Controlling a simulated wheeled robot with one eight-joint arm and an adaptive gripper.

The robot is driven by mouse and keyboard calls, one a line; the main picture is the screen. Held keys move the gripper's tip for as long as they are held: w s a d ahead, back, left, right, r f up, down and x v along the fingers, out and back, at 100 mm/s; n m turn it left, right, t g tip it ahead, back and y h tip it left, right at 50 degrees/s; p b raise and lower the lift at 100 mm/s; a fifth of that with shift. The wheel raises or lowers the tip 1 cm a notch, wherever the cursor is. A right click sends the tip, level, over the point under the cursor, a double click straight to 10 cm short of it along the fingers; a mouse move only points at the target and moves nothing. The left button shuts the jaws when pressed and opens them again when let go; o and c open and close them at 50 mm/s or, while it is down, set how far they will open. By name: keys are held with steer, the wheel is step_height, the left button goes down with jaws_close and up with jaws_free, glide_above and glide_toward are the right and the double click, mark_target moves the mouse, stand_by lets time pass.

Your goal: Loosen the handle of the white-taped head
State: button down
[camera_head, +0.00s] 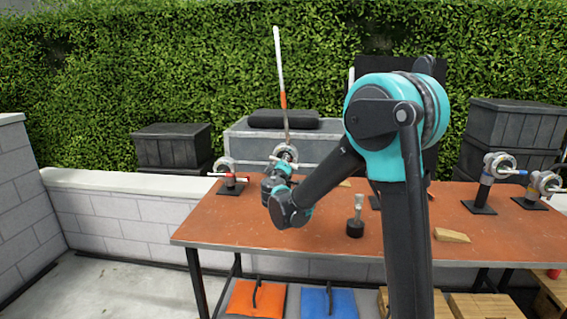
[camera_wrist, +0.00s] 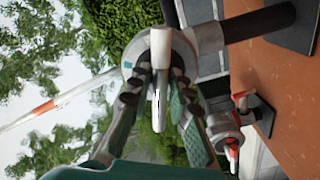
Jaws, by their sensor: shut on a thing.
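A round metal clamp head (camera_wrist: 190,62) on a dark post fills the upper middle of the wrist view. A pale handle (camera_wrist: 160,48) crosses it, with a grey bar running down between my fingers. My gripper (camera_wrist: 160,85) is shut on this handle, one finger on each side. In the head view, my gripper (camera_head: 281,162) is at the same head (camera_head: 289,151), which my wrist partly hides. Whether the pale part is tape is unclear.
A red-handled head (camera_head: 228,174) stands at left on the orange-brown table (camera_head: 225,222). Blue-handled (camera_head: 498,164) and orange-marked (camera_head: 543,184) heads stand at right. A small dark-based stand (camera_head: 355,226) and a wooden wedge (camera_head: 451,235) sit near the front. The table's front left is clear.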

steer(key=c, duration=1.4)
jaws_free()
steer(key=shift+s, duration=0.1)
steer(key=s, duration=1.2)
steer(key=shift+a, duration=0.2)
